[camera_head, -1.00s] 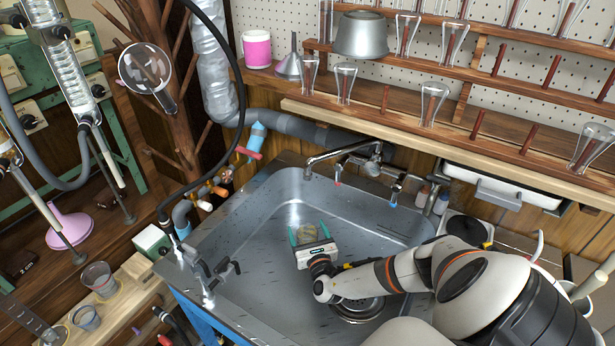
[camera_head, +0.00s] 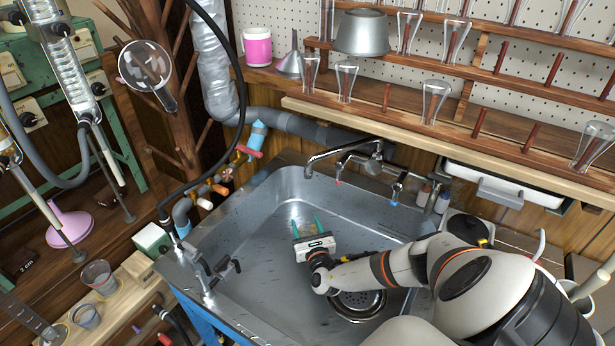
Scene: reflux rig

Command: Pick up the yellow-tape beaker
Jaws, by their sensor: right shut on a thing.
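My right gripper (camera_head: 307,228) is over the left-middle part of the steel sink, with its teal fingers pointing away from me toward the sink's back. It is shut on the small clear yellow-tape beaker (camera_head: 307,236), which sits between the fingers with only a little yellowish tint showing. The gripper's body hides the near part of the beaker. I cannot tell whether the beaker touches the sink floor. My left gripper is not in view.
The sink (camera_head: 262,262) has a faucet (camera_head: 340,152) at its back and a drain (camera_head: 358,302) beneath my right arm. Two other beakers (camera_head: 97,275) stand on a wooden ledge at the lower left. A shelf of glassware (camera_head: 435,100) runs behind the sink.

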